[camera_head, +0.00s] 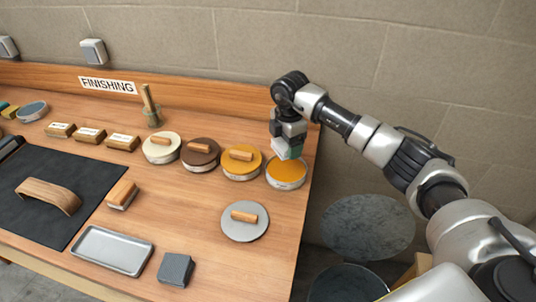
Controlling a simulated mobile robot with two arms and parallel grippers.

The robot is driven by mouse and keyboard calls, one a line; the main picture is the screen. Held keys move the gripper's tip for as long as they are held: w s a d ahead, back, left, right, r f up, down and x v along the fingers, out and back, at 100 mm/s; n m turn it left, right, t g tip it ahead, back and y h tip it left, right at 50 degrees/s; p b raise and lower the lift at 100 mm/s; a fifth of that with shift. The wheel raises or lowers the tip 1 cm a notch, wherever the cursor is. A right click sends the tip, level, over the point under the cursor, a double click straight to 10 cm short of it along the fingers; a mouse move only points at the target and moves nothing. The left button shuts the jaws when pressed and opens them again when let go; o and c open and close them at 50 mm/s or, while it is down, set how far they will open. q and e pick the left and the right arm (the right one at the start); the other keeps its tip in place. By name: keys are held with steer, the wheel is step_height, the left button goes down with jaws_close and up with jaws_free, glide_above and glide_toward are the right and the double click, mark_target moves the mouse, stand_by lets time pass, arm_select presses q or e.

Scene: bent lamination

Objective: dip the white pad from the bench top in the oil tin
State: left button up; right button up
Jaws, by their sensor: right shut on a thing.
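An open round tin (286,186) with an amber surface inside stands near the right end of the bench; its contents look like oil. My right gripper (289,141) is above the back of this tin, pointing down. It is shut on a small pale pad (290,151) that looks white to greenish. The pad is over the tin's back rim, and I cannot tell whether it touches the amber surface. My left gripper is not in view.
Three lidded tins, cream (161,153), brown (200,160) and yellow (241,168), stand left of the open tin. A grey lid (245,233) lies in front. A wood-topped block (122,195), metal tray (112,250), grey block (175,269) and bent wood piece (48,194) lie further left.

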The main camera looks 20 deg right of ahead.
steer(key=shift+s+d+f+b, duration=0.15)
steer(key=shift+s+f+b, duration=0.05)
steer(key=shift+f+b, duration=0.5)
step_height(320, 180, down, 4)
steer(key=b, duration=0.3)
steer(key=shift+f, duration=0.2)
steer(key=shift+w+f+b, duration=0.1)
steer(key=shift+f+b, duration=0.65)
steer(key=shift+f, duration=0.55)
steer(key=shift+r, duration=0.1)
steer(key=shift+r+p, duration=1.3)
steer(key=shift+r, duration=0.15)
step_height(320, 180, up, 5)
steer(key=p, duration=0.4)
